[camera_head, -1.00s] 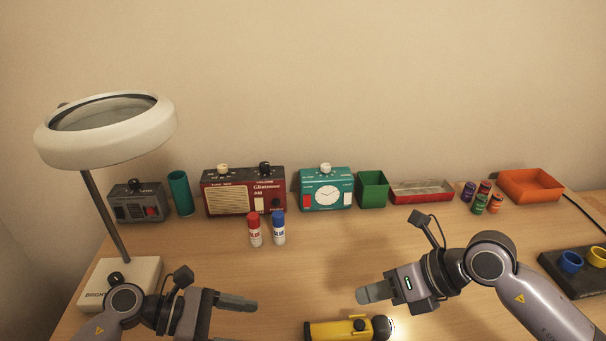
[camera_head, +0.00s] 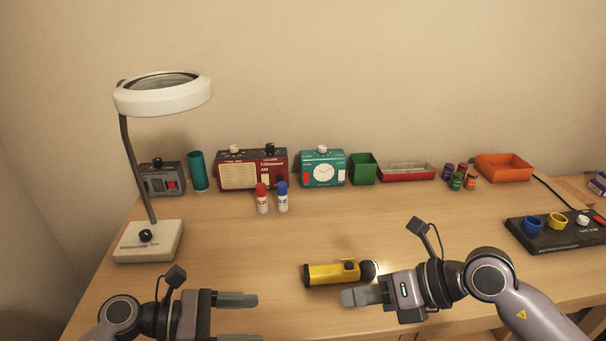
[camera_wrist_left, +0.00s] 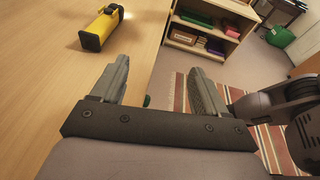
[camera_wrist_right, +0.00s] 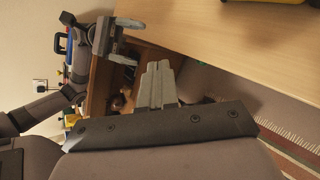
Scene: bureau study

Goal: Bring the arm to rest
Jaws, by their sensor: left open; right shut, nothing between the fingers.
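My right gripper (camera_head: 362,297) is shut and empty near the desk's front edge. Its closed fingers (camera_wrist_right: 158,84) also show in the right wrist view. My left gripper (camera_head: 240,318) is open and empty at the lower left in the head view. Its spread fingers (camera_wrist_left: 158,85) show in the left wrist view near the desk's edge. A yellow flashlight (camera_head: 332,274) lies lit on the desk, just behind the right fingertips in the head view and apart from the left gripper. It also shows in the left wrist view (camera_wrist_left: 98,30).
A magnifier lamp (camera_head: 148,242) stands at the left. Red (camera_head: 262,198) and blue (camera_head: 283,197) glue bottles stand mid-desk. A black board with cups (camera_head: 540,236) lies at right. The desk's middle is clear.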

